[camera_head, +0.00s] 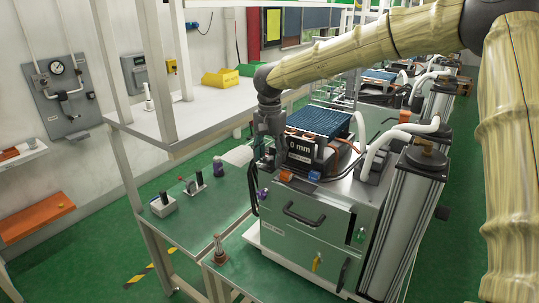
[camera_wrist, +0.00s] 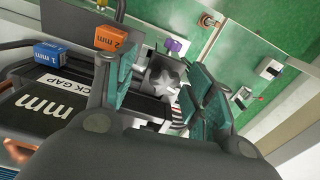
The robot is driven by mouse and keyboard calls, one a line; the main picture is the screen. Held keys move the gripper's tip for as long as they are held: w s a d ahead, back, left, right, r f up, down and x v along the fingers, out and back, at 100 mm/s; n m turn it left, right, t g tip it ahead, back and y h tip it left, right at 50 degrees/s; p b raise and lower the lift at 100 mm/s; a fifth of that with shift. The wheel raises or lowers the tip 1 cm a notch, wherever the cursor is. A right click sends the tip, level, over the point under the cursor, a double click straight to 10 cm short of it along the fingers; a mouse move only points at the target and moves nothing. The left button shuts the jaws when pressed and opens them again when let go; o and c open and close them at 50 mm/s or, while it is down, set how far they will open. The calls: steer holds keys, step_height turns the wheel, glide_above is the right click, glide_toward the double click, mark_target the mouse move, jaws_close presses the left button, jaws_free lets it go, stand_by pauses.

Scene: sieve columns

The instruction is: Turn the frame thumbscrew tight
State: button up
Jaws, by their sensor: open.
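The thumbscrew, a grey star-shaped knob (camera_wrist: 163,82), shows in the wrist view on the dark frame of the machine. My gripper (camera_wrist: 168,86) is open, with one teal-padded finger to each side of the knob. Gaps show between the pads and the knob; I cannot tell whether the fingertips reach past its face. In the head view my gripper (camera_head: 268,130) points down at the left side of the machine (camera_head: 318,222), beside its blue-topped upper part. The knob cannot be made out there.
An orange 2 mm block (camera_wrist: 112,40) and a blue 1 mm block (camera_wrist: 52,52) lie near the left finger. A purple knob (camera_wrist: 175,46) is beyond the thumbscrew.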

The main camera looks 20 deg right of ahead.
steer(key=shift+w+f, duration=0.2)
steer(key=shift+f, duration=0.05)
steer(key=c, duration=0.3)
steer(key=shift+w+f, duration=0.25)
steer(key=shift+w, duration=0.2)
steer(key=c, duration=0.3)
steer(key=shift+w+f, duration=0.15)
steer(key=shift+w, duration=0.05)
steer(key=c, duration=0.4)
steer(key=shift+s+d, duration=0.1)
steer(key=shift+s, duration=0.05)
steer(key=shift+c, duration=0.2)
